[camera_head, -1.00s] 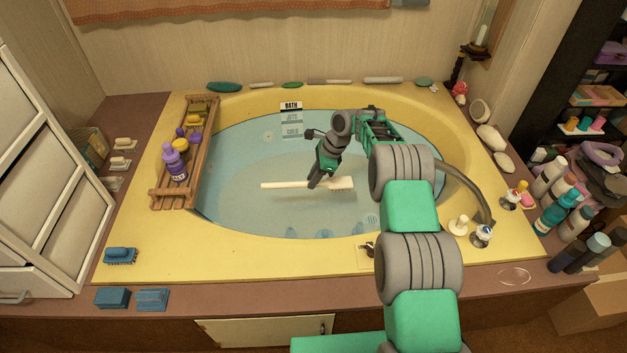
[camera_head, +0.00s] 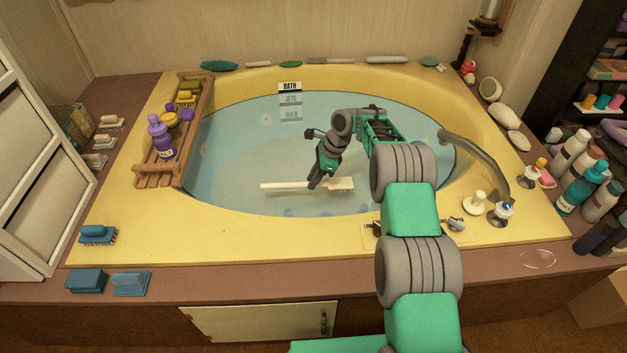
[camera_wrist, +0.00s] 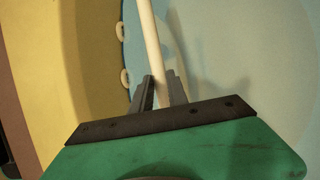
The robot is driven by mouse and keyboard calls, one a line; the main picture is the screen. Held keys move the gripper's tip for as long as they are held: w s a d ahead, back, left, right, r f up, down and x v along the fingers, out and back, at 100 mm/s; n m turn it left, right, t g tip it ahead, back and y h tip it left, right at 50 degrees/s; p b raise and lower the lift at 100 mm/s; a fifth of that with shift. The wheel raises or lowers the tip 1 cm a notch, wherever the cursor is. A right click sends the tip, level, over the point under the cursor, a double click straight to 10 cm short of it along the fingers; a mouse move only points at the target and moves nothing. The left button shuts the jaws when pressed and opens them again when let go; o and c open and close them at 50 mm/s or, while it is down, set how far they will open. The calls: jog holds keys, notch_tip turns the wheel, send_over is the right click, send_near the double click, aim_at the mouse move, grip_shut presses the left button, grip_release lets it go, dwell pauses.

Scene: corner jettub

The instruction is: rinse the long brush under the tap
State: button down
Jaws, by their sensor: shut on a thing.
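The long brush (camera_head: 284,186) is pale, with a long straight handle and a bristle head at the right end. My gripper (camera_head: 314,184) is shut on its handle and holds it roughly level over the tub basin. In the wrist view the handle (camera_wrist: 150,38) runs up from between my two fingers (camera_wrist: 159,92); the bristle head is out of that view. The tap (camera_head: 480,157) is a grey curved spout on the right rim, with the brush well to its left. Round handles (camera_head: 502,210) stand near its base. I see no running water.
The yellow corner tub (camera_head: 230,240) has a pale blue basin. A wooden rack (camera_head: 151,178) with a purple bottle (camera_head: 160,138) sits on the left rim. Blue brushes (camera_head: 98,234) lie front left. Several bottles (camera_head: 570,150) stand at the right. The basin's left part is clear.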

notch_tip(320, 180, down, 4)
jog(key=b, duration=0.3)
jog(key=shift+r, duration=0.15)
jog(key=shift+f, duration=0.2)
jog(key=shift+w+f+b, duration=0.1)
jog(key=shift+f+b, duration=0.35)
jog(key=shift+f, duration=2.35)
notch_tip(320, 180, up, 7)
jog(key=p, duration=0.6)
jog(key=shift+r, duration=0.1)
notch_tip(320, 180, up, 14)
jog(key=p, duration=1.3)
